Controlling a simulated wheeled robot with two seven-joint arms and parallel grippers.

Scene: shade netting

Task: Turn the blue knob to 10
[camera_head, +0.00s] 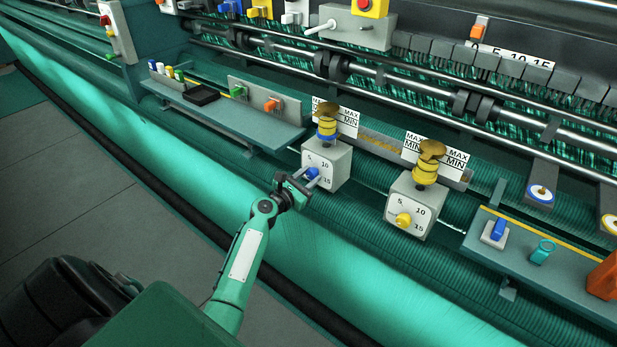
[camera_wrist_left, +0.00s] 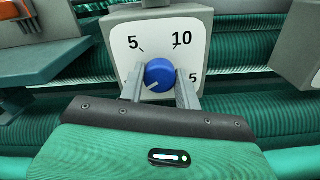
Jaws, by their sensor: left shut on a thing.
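The blue knob (camera_head: 312,173) is on the front of a grey box with a white dial marked 5, 10 and 15. It also shows in the left wrist view (camera_wrist_left: 160,75), where its white pointer line points to the lower left, below the 5. The 10 (camera_wrist_left: 181,38) is at the dial's upper right, and the 15 is partly hidden by a finger. My left gripper (camera_head: 305,178) is shut on the blue knob, with one finger on each side of it in the left wrist view (camera_wrist_left: 160,88). My right gripper is not in view.
A similar grey box with a yellow knob (camera_head: 403,219) stands to the right. A grey shelf (camera_head: 240,124) with green and orange switches is to the left. Another shelf at the right holds a blue switch (camera_head: 498,229). Green netting runs below the boxes.

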